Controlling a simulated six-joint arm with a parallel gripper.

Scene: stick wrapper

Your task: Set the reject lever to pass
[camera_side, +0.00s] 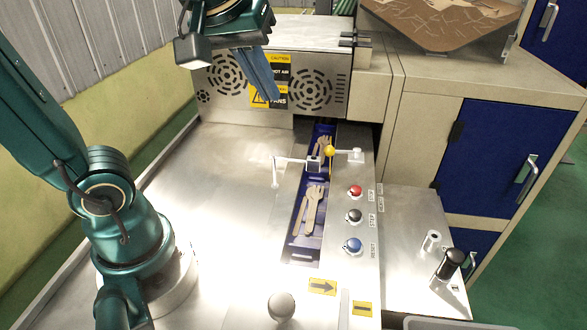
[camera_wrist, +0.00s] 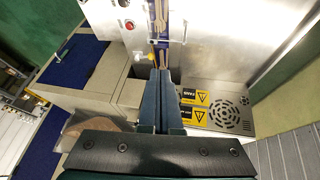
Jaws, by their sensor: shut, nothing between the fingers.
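The reject lever appears to be the short arm with a yellow knob (camera_side: 329,151) and a pale pivot end (camera_side: 356,154) on the steel panel. It lies roughly crosswise, knob to the left, at the edge of the blue channel. In the wrist view the yellow knob (camera_wrist: 151,55) shows just beyond my fingertips. My gripper (camera_side: 272,98) is shut and empty, its fingers pointing down in front of the vented machine face, up and left of the lever. The wrist view shows the two blue fingers (camera_wrist: 156,72) together. The lever's lettering is too small to read.
The blue channel (camera_side: 292,242) holds wooden cutlery. A sensor bracket (camera_side: 292,161) stands across it, close left of the knob. Red (camera_side: 355,192), black (camera_side: 354,215) and blue (camera_side: 352,245) buttons line the panel. A beige cabinet (camera_side: 420,135) stands right; bare steel table (camera_side: 230,200) lies left.

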